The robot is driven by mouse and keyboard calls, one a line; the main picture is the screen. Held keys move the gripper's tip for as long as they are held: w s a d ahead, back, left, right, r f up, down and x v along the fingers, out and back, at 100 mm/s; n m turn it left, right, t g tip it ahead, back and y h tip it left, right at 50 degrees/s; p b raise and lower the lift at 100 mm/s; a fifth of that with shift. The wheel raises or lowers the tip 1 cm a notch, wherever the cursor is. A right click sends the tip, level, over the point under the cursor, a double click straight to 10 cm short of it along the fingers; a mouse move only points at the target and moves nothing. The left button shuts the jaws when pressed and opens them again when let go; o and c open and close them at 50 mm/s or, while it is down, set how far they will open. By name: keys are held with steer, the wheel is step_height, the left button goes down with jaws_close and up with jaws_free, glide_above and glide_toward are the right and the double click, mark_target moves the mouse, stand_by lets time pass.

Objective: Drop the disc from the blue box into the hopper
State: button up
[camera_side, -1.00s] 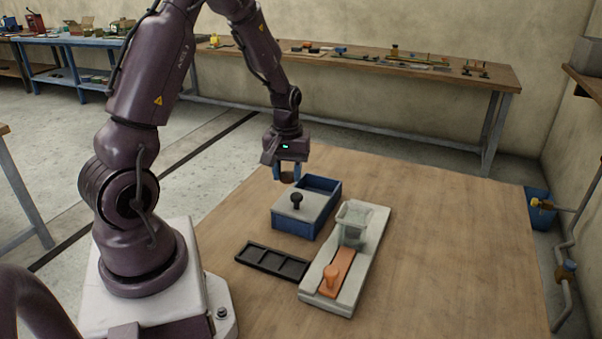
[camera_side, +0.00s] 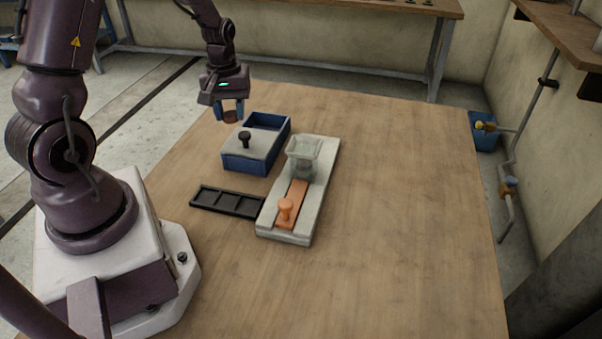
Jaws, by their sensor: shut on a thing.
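My gripper (camera_side: 230,113) is shut on a small brown disc (camera_side: 231,117), held between its blue fingers. It is above the table, close to the back left side of the blue box (camera_side: 250,163). A grey lid (camera_side: 255,146) with a black knob (camera_side: 244,139) covers the near part of the box; the back part is open, and its floor is hidden. The hopper (camera_side: 303,153), a pale translucent funnel, stands on a grey base (camera_side: 318,178) to the right of the box. An orange slide (camera_side: 296,193) with a knob lies in the base in front of the hopper.
A black tray with several compartments (camera_side: 228,202) lies left of the grey base, in front of the box. The wooden table (camera_side: 400,200) is clear on the right. A blue bin (camera_side: 483,131) and pipes are beyond its right edge.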

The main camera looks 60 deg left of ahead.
steer(key=w+d+r+m, duration=0.2)
steer(key=w+d, duration=0.4)
step_height(320, 180, up, 3)
steer(key=n, duration=0.2)
glide_above(304, 165)
steer(key=w+a, duration=0.1)
steer(key=a, duration=0.1)
steer(key=shift+w+a+f, duration=0.1)
steer(key=shift+f, duration=1.65)
steer(key=shift+w+f, duration=0.1)
steer(key=shift+f, duration=1.65)
steer(key=o, duration=1)
steer(key=shift+c, duration=0.2)
steer(key=shift+r, duration=0.1)
